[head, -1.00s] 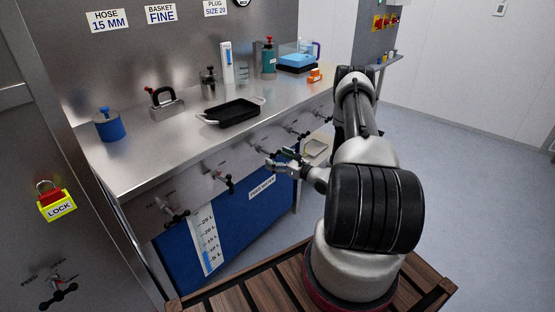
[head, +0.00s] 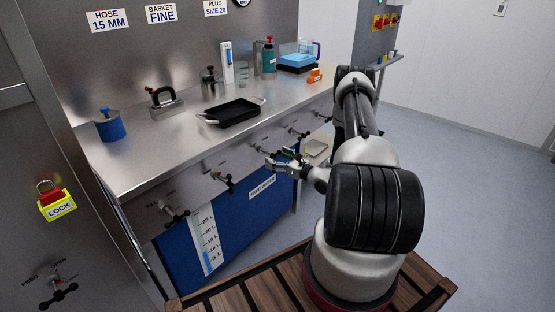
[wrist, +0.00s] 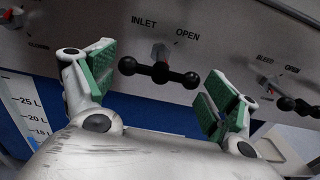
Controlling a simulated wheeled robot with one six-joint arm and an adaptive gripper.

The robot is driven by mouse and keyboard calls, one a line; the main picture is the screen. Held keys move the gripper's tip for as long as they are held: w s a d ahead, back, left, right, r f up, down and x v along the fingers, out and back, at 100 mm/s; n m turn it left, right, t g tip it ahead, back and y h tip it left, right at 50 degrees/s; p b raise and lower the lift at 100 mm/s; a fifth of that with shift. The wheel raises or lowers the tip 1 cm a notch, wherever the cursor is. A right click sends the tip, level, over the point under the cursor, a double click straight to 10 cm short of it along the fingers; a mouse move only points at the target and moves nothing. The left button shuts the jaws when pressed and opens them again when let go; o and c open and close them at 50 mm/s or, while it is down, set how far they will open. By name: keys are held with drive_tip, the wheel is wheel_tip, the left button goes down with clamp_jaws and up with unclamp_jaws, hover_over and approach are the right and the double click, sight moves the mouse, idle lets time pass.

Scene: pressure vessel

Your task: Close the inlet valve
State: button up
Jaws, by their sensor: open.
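The handle lies nearly level across the panel, tilted slightly down to the right. Labels INLET and OPEN stand above it, with OPEN to its upper right. My gripper (wrist: 158,88) is open and empty, its green-padded fingers on either side of the handle in the picture. I cannot tell the depth gap.
A bleed valve (wrist: 291,102) is right of the inlet valve, close past my right finger. Another valve (wrist: 10,18) is at upper left. The steel counter (head: 165,140) carries a black tray (head: 233,112). A yellow LOCK tag (head: 57,205) hangs at left.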

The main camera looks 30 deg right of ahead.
drive_tip(key=v, duration=1.2)
